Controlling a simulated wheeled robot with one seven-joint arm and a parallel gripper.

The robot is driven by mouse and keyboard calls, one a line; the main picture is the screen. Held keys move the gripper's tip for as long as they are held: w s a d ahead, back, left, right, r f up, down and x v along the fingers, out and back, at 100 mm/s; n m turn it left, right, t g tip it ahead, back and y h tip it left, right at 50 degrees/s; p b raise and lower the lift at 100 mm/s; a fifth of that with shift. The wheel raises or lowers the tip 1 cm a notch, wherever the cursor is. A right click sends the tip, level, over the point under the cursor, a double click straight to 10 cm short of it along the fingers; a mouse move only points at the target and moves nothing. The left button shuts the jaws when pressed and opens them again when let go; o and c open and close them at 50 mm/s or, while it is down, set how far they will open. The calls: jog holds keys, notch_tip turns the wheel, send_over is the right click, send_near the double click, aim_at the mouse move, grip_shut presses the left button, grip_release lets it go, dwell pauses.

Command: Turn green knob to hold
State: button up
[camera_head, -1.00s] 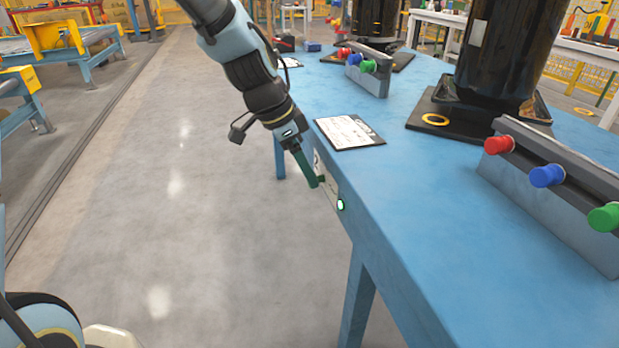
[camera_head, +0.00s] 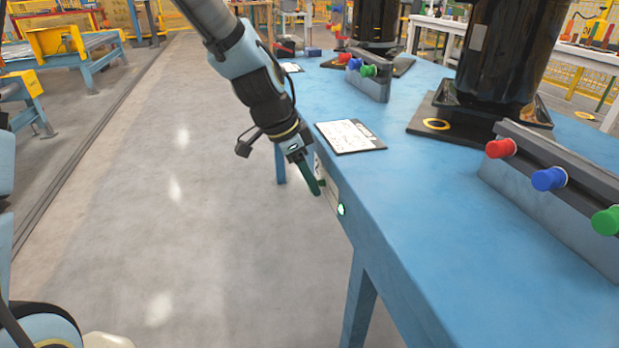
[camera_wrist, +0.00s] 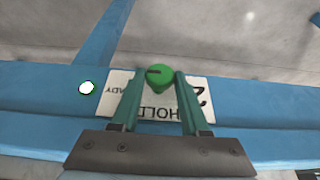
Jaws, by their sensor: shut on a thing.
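The green knob (camera_wrist: 160,73) sits on a white label plate on the blue table's side edge. In the wrist view it lies between the tips of my green fingers, with a dark mark on its face. My gripper (camera_wrist: 160,76) is shut on it. The plate (camera_wrist: 116,107) reads upside down, with HOLD between the fingers, a large 2 at right and a partly covered READY at left. In the head view my gripper (camera_head: 318,190) is at the table's left side edge, largely hiding the knob.
A lit white-green lamp (camera_wrist: 87,88) is beside the plate. On the blue table (camera_head: 400,235) are a clipboard (camera_head: 350,136), a panel with red, blue and green buttons (camera_head: 555,175), and black cylinders (camera_head: 508,60). Open floor (camera_head: 150,200) lies left of the table.

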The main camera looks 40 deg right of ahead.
grip_shut()
